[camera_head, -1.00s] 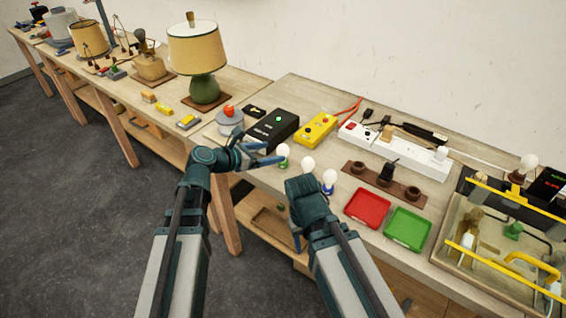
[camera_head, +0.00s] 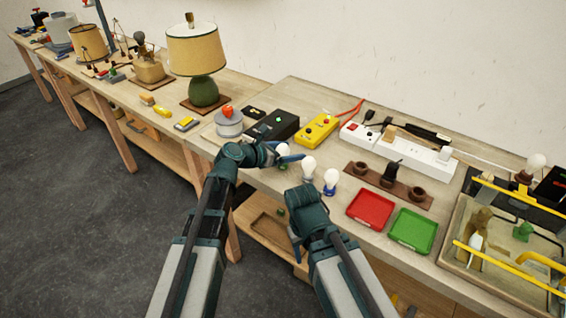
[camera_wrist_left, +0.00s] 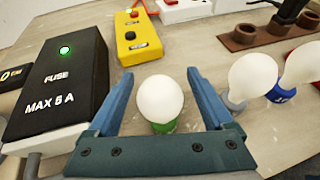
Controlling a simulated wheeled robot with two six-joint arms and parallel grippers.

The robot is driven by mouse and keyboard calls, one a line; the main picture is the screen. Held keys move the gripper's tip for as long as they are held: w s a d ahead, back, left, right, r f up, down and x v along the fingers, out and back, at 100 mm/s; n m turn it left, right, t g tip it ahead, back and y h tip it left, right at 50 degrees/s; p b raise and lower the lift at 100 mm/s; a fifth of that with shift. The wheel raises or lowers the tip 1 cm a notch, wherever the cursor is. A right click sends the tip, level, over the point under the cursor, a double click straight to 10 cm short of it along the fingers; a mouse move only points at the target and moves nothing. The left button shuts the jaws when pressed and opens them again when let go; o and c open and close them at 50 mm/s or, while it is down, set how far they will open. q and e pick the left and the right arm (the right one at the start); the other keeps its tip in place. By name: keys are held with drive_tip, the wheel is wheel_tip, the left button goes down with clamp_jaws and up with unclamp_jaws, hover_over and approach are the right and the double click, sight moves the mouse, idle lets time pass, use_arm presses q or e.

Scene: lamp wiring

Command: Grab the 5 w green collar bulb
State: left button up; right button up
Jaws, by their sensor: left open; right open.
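The green-collar bulb (camera_wrist_left: 160,103) stands upright on the bench in the left wrist view, its green collar partly hidden below the white globe. My left gripper (camera_wrist_left: 160,88) is open, with one finger on each side of the bulb. In the head view the bulb (camera_head: 283,151) shows just behind my left gripper (camera_head: 283,158), partly covered by it. A grey-collar bulb (camera_head: 308,166) and a blue-collar bulb (camera_head: 331,178) stand to its right. My right gripper (camera_head: 295,240) is low at the bench's front edge, its fingers mostly hidden by its wrist.
A black fuse box (camera_wrist_left: 62,75) is close left of my left gripper, and a yellow box (camera_wrist_left: 137,38) is behind it. A brown socket strip (camera_head: 412,193), a red tray (camera_head: 370,208) and a green tray (camera_head: 412,230) lie to the right.

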use_arm(q)
clamp_jaws()
idle(0.4)
drive_tip(key=shift+r, duration=0.1)
